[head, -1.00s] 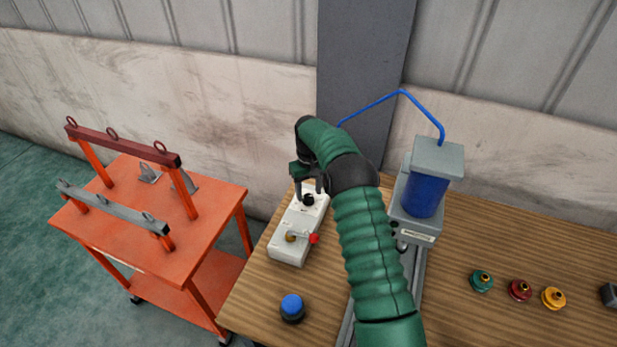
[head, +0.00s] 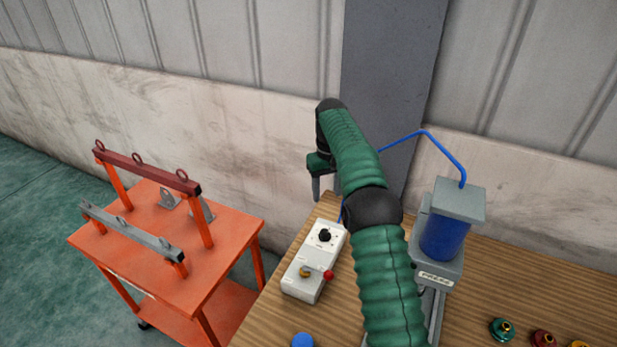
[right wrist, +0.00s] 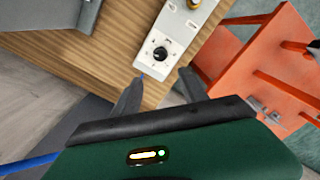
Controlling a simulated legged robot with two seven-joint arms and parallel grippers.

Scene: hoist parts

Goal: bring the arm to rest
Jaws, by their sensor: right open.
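My right arm, in a green ribbed sleeve, reaches up and away over the wooden table in the head view. My right gripper (head: 326,188) is above the far end of a white control box, apart from it, with nothing between its fingers. In the right wrist view the two grey fingers (right wrist: 160,92) stand wide apart. The white control box (head: 306,285) has a black knob (head: 325,236), a brass part and a red-tipped lever (head: 328,275). It also shows in the right wrist view (right wrist: 175,32). My left gripper is not in view.
A grey press with a blue cylinder (head: 445,238) and blue hose stands right of my arm. Green (head: 502,329) and red (head: 543,340) parts lie at the lower right. A blue button (head: 302,340) is in front. An orange cart (head: 226,262) with lifting beams stands left.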

